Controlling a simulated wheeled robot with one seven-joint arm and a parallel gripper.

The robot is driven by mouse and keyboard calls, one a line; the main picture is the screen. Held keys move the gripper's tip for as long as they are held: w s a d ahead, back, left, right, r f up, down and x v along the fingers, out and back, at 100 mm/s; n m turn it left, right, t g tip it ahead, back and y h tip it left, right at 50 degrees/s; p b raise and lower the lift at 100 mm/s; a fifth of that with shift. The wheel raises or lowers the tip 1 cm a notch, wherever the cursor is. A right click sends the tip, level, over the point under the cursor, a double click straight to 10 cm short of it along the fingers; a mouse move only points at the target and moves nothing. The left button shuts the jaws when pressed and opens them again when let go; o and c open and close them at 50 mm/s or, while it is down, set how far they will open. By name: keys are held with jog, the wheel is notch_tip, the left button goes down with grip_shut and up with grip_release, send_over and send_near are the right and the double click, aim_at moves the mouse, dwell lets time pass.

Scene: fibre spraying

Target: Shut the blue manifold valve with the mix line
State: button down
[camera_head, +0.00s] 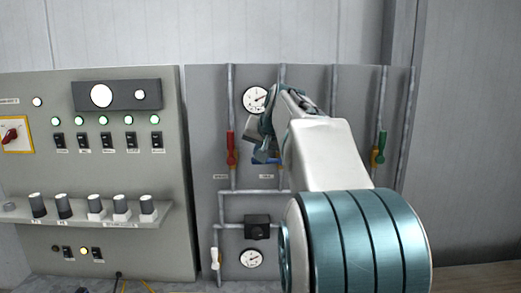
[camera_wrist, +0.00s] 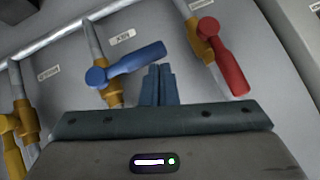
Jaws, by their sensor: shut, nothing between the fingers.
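The blue valve handle (camera_wrist: 130,65) is in the wrist view, left of centre, on a yellow valve body (camera_wrist: 112,95). It lies across its pipe, slanting up to the right. In the head view only a bit of blue (camera_head: 264,158) shows beside my arm, and the rest of that valve is hidden. My gripper (camera_wrist: 158,72) is shut and empty. Its fingertips are close to the free end of the blue handle, on its lower side in the wrist view. I cannot tell whether they touch it.
A red handle (camera_wrist: 225,60), in line with its pipe, is right of the fingertips; it also shows in the head view (camera_head: 231,150). A green handle (camera_head: 381,141) is farther right. Gauges (camera_head: 256,99) and a white handle (camera_head: 214,258) share the panel. A control cabinet (camera_head: 100,180) stands left.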

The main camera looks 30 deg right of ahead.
jog(key=shift+a+f, duration=0.15)
jog(key=shift+a, duration=0.05)
jog(key=s+a+r+p, duration=0.1)
jog(key=s+a+r, duration=0.1)
jog(key=s+r, duration=0.4)
notch_tip(320, 180, up, 5)
jog(key=shift+s+a+r+p, duration=0.2)
jog(key=shift+s+a+p, duration=0.05)
jog(key=shift+a+p, duration=0.15)
dwell(0.4)
jog(key=s+a+f+n+g, duration=0.2)
jog(key=s+a+f, duration=0.2)
jog(key=s+f, duration=0.4)
jog(key=s+a+f+n+g, duration=0.2)
jog(key=s+a+f, duration=0.3)
jog(key=f, duration=1)
jog(key=s+a+f+n+g+y, duration=0.1)
jog(key=s+a+f, duration=0.4)
jog(key=s+f, duration=0.6)
jog(key=shift+f+n+g, duration=0.45)
jog(key=shift+n+g, duration=0.05)
jog(key=shift+n, duration=0.4)
